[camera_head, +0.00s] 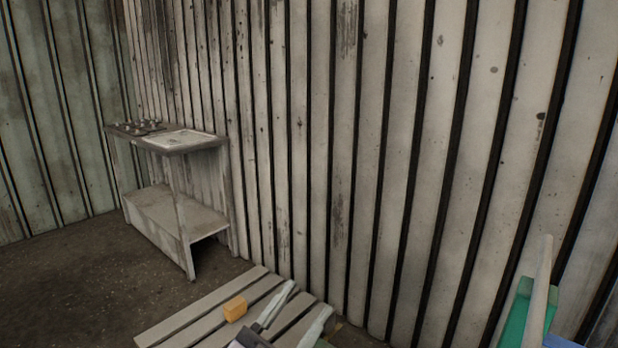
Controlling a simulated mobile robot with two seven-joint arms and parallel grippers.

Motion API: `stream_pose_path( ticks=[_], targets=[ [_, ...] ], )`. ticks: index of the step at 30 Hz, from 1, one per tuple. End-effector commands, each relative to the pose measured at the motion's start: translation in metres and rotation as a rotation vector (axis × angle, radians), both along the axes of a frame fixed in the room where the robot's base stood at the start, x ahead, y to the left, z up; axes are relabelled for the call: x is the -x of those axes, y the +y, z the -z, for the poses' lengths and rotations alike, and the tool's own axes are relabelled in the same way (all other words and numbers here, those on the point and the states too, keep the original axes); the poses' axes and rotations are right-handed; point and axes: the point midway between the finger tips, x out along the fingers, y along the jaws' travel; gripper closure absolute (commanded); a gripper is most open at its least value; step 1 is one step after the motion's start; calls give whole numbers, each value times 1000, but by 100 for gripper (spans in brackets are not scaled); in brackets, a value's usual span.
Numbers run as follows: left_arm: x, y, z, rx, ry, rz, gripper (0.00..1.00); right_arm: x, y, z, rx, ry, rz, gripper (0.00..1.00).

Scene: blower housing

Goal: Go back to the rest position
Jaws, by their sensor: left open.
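My left gripper (309,298) shows at the bottom centre, over a pale slatted wooden surface (185,323). Its two light fingers stand apart, with nothing seen between them. The rest of the left arm is cut off by the lower edge. A small orange-yellow block (235,308) lies on the slats just left of the gripper, apart from it. My right gripper is not in view.
Ribbed metal walls (400,130) close off the back and right. Green (515,315) and pale objects stand at the lower right. The floor (90,275) at left is clear.

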Motion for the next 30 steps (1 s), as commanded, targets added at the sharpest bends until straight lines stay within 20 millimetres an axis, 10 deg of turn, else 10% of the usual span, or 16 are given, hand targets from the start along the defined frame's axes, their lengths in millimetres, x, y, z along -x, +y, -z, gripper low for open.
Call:
stream_pose_path(
  ticks=[8,15,21,30],
  targets=[
    [24,97,144,2,572,-275,47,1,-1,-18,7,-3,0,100],
    [107,162,248,-61,1017,-419,47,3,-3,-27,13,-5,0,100],
    [159,186,285,-99,1213,-458,47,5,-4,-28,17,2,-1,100],
    [167,190,290,-107,1243,-464,47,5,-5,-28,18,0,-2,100]
  ],
)
